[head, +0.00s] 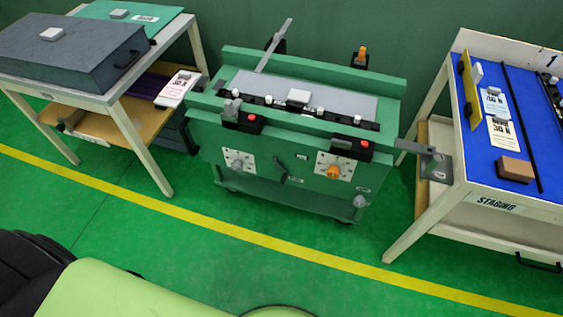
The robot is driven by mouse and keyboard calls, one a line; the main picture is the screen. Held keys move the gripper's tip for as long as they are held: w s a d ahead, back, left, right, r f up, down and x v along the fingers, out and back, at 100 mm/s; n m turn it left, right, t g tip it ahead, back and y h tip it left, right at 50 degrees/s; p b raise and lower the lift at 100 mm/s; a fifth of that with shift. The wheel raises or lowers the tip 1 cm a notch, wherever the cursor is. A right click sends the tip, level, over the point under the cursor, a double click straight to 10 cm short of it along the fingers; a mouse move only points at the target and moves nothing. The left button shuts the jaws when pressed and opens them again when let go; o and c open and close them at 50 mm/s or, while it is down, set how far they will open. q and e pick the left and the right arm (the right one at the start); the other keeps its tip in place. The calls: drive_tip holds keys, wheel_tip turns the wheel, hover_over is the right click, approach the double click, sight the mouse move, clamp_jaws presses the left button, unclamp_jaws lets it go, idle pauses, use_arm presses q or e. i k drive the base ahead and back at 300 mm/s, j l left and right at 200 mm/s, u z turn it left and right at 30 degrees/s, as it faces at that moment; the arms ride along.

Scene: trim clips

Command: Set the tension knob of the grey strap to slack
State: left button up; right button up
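A green bench unit (275,135) stands in the middle of the head view. Its front has two pale dial plates. The left plate carries a grey knob (238,163), and the right plate carries an orange knob (333,172). The marks around both knobs are too small to read, so I cannot tell their settings. A slanted grey bar (274,45) rises at the back of the unit, and an orange-topped post (361,55) stands to its right. I cannot tell which part is the grey strap. Neither of my grippers is in view.
A dark handle (280,170) sits between the dials, and a small grey knob (360,201) is lower right. A table with a dark case (70,50) stands left. A blue-topped staging table (510,175) stands right. Green floor with a yellow line (230,223) lies clear in front.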

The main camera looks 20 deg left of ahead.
sight(237, 164)
drive_tip(key=u, duration=1)
